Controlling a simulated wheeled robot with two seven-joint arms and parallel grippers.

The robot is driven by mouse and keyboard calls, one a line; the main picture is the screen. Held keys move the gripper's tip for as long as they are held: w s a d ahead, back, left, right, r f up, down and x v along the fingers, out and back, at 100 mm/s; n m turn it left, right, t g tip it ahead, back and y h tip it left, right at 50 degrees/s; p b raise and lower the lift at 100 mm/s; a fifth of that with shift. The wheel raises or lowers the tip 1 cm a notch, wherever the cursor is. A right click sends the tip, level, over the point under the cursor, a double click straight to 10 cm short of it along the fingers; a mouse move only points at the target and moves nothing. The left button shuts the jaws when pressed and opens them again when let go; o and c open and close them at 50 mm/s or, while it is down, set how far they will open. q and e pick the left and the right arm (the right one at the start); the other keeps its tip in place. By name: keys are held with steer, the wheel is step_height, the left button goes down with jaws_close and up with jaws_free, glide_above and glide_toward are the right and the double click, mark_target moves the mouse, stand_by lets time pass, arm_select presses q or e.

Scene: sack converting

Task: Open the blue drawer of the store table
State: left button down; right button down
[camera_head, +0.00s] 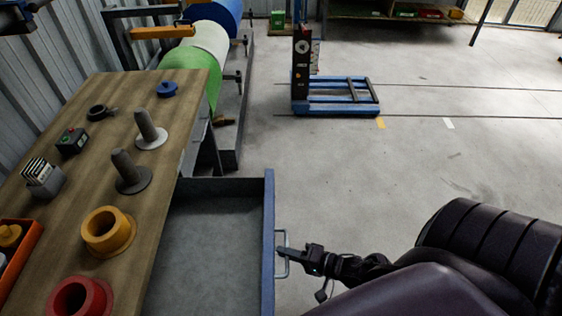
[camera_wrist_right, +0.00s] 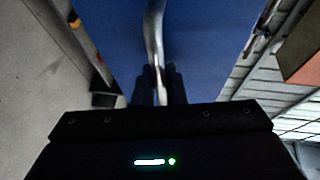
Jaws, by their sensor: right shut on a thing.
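The store table (camera_head: 150,215) has a wooden top at the left of the head view. Its blue drawer (camera_head: 268,235) is pulled out to the right, and its grey inside (camera_head: 205,240) shows empty where visible. A metal bar handle (camera_head: 286,240) stands on the blue front. My right gripper (camera_head: 281,251) is shut on this handle. In the right wrist view the handle (camera_wrist_right: 154,40) runs down between the dark fingers (camera_wrist_right: 160,85), with the blue drawer front (camera_wrist_right: 205,45) behind it. My left gripper is not in the head view.
The table top holds a red ring (camera_head: 78,297), a yellow ring (camera_head: 108,232) and two grey spindles (camera_head: 131,172). A blue wheeled lift (camera_head: 335,95) stands farther back.

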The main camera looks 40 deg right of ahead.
steer(key=c, duration=1.8)
jaws_free()
steer(key=v, duration=0.7)
steer(key=shift+s+d+r, duration=0.1)
steer(key=shift+s+d, duration=0.15)
steer(key=shift+s, duration=0.1)
